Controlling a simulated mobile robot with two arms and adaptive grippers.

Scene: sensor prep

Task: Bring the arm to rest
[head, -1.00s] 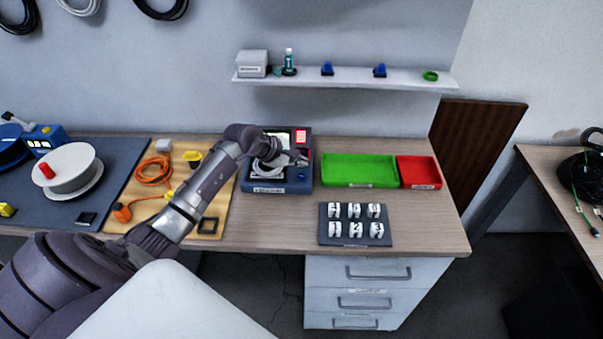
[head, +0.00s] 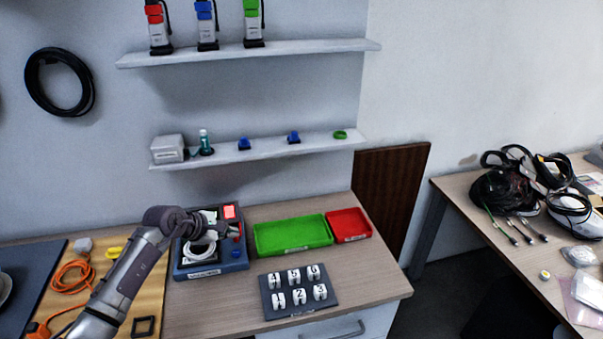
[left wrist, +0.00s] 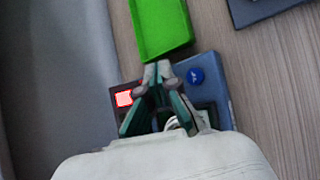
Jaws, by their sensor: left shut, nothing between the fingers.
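My left arm comes in from the lower left in the head view. Its gripper (head: 207,226) is over the dark blue device box (head: 211,267), which has a red lit square (head: 229,212) and a coiled white cable (head: 198,250). In the left wrist view, the gripper's fingertips (left wrist: 157,72) are together with nothing between them. The red square (left wrist: 124,98) is to their left and a round blue button (left wrist: 195,76) to their right. I cannot tell how high the fingers are above the box. My right gripper is not in view.
A green tray (head: 292,248) and a red tray (head: 349,237) are right of the box, with a numbered block holder (head: 330,302) in front. An orange cable (head: 70,277) lies on a wooden board at the left. Two wall shelves (head: 270,148) (head: 280,52) hang above. A cluttered table (head: 452,188) stands at right.

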